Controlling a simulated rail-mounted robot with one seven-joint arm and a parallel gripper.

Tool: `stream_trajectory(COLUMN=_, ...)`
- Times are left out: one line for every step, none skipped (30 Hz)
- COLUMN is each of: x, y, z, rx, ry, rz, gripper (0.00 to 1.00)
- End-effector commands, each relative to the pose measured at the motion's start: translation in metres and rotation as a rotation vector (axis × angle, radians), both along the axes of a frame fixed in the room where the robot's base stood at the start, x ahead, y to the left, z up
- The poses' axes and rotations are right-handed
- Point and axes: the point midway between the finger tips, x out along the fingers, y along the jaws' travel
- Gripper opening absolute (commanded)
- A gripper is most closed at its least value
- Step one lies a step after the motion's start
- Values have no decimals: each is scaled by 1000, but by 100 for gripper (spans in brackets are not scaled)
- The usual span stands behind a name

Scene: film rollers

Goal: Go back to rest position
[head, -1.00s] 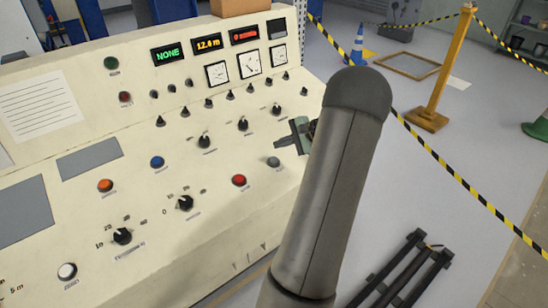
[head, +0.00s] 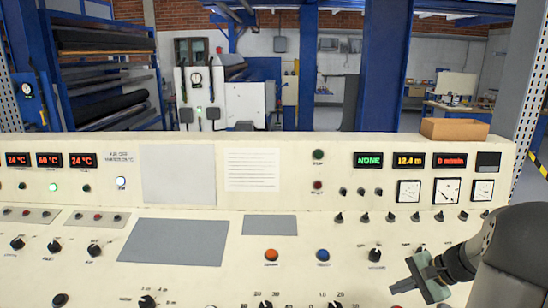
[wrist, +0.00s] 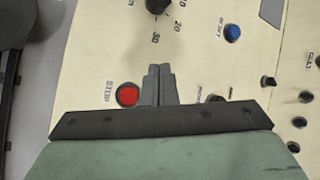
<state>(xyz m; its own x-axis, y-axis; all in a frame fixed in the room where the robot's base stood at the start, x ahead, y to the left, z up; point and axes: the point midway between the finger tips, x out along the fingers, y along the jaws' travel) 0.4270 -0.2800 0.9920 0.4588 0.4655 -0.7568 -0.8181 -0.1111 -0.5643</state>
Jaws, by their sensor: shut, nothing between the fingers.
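My gripper (head: 402,286) is at the lower right of the head view, in front of the right part of the cream control panel (head: 190,197). Its grey fingers (wrist: 158,74) are together and empty in the wrist view. There they lie over the panel face, between a red button (wrist: 129,95) labelled STOP and a partly hidden dark control (wrist: 215,99). Some space seems to separate the fingertips from the panel; contact cannot be judged. My dark arm link fills the lower right corner of the head view.
The panel carries many knobs, such as a black knob (head: 375,255), plus a blue button (head: 323,255) and an orange button (head: 271,255). A cardboard box (head: 454,129) sits on its top edge at right. Blue frames with dark rollers (head: 104,83) stand behind.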

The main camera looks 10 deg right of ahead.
Motion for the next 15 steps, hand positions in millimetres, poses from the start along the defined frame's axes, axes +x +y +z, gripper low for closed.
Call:
stream_trajectory(x=1, y=45, z=9, rx=-59, ry=31, rz=119, gripper=0)
stream_trajectory(x=-2, y=68, z=12, rx=-95, ry=49, rz=184, gripper=0)
stream_trajectory(x=-8, y=98, z=17, rx=-144, ry=71, rz=275, gripper=0)
stream_trajectory(x=-15, y=120, z=19, rx=-183, ry=86, rz=344, gripper=0)
stream_trajectory(x=-22, y=140, z=21, rx=-222, ry=98, rz=411, gripper=0)
stream_trajectory(x=-34, y=165, z=24, rx=-276, ry=111, rz=499, gripper=0)
stream_trajectory(x=-44, y=182, z=26, rx=-317, ry=118, rz=565, gripper=0)
stream_trajectory(x=-54, y=198, z=28, rx=-358, ry=123, rz=631, gripper=0)
stream_trajectory(x=-69, y=217, z=29, rx=-414, ry=125, rz=717, gripper=0)
stream_trajectory(x=-80, y=229, z=30, rx=-454, ry=125, rz=779, gripper=0)
stream_trajectory(x=-91, y=240, z=30, rx=-493, ry=122, rz=838, gripper=0)
stream_trajectory(x=-106, y=251, z=30, rx=-544, ry=117, rz=913, gripper=0)
stream_trajectory(x=-115, y=259, z=29, rx=-580, ry=110, rz=965, gripper=0)
stream_trajectory(x=-125, y=265, z=29, rx=-613, ry=103, rz=1012, gripper=0)
stream_trajectory(x=-136, y=271, z=28, rx=-652, ry=94, rz=1070, gripper=0)
